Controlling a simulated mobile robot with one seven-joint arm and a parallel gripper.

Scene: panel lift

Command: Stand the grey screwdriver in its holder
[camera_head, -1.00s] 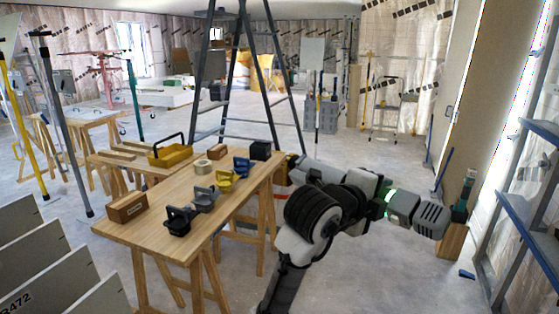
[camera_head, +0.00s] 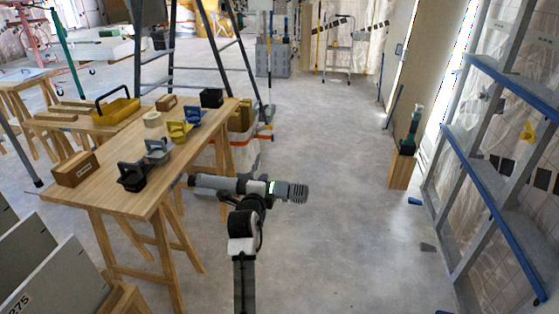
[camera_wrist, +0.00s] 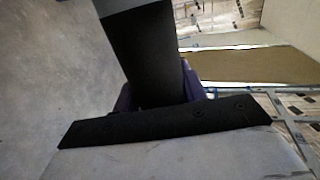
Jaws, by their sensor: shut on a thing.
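In the wrist view my gripper (camera_wrist: 160,98) shows purple parts on both sides of a dark shaft-like thing, shut on it. This thing, which I take for the grey screwdriver (camera_wrist: 150,50), is black near the jaws and grey at the top edge; its far end is out of the picture.
A wooden block (camera_head: 401,172) bears a green-topped thing. A blue-edged rack (camera_head: 480,190) stands right. The middle floor is clear.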

